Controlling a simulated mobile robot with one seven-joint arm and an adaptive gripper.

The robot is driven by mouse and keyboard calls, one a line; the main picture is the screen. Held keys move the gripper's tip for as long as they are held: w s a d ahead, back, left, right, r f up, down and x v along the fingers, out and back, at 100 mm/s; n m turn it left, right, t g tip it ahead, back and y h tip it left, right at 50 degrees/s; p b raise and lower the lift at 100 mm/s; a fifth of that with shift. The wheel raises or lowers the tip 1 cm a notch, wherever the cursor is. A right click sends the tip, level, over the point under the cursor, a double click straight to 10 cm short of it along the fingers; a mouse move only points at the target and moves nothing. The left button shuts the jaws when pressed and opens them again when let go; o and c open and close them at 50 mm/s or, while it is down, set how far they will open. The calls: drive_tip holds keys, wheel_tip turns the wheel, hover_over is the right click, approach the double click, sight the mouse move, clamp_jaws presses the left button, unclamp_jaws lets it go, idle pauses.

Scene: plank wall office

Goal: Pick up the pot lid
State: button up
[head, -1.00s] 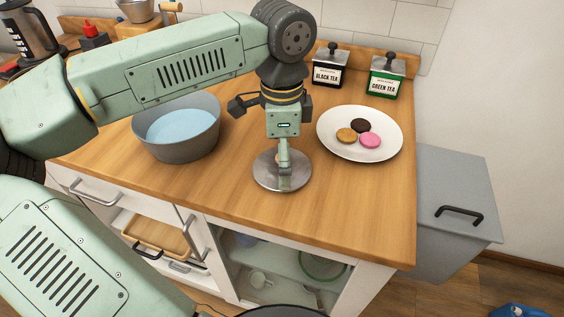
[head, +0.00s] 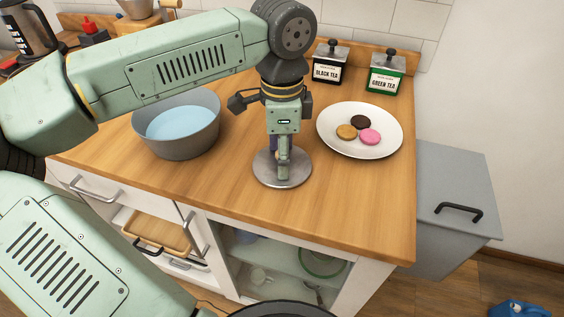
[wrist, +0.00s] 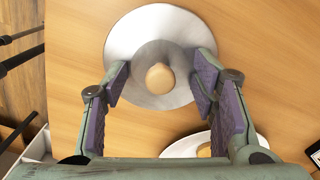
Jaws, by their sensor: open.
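The pot lid (head: 294,179) is a round silver metal disc lying flat on the wooden counter. In the wrist view the lid (wrist: 130,40) shows a round tan knob (wrist: 160,79) at its middle. My gripper (head: 283,172) is directly over the lid and pointing down. In the wrist view my gripper (wrist: 160,90) is open, with one purple-padded finger on each side of the knob and a gap to it on both sides. In the head view the knob is mostly hidden behind the gripper.
A grey pot (head: 178,142) with blue contents stands left of the lid. A white plate (head: 340,147) with cookies lies to the right. A black tea tin (head: 329,66) and a green tea tin (head: 385,76) stand behind. The counter's front is clear.

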drive_tip(key=shift+f, duration=0.1)
clamp_jaws()
idle(0.3)
drive_tip(key=shift+s, duration=0.1)
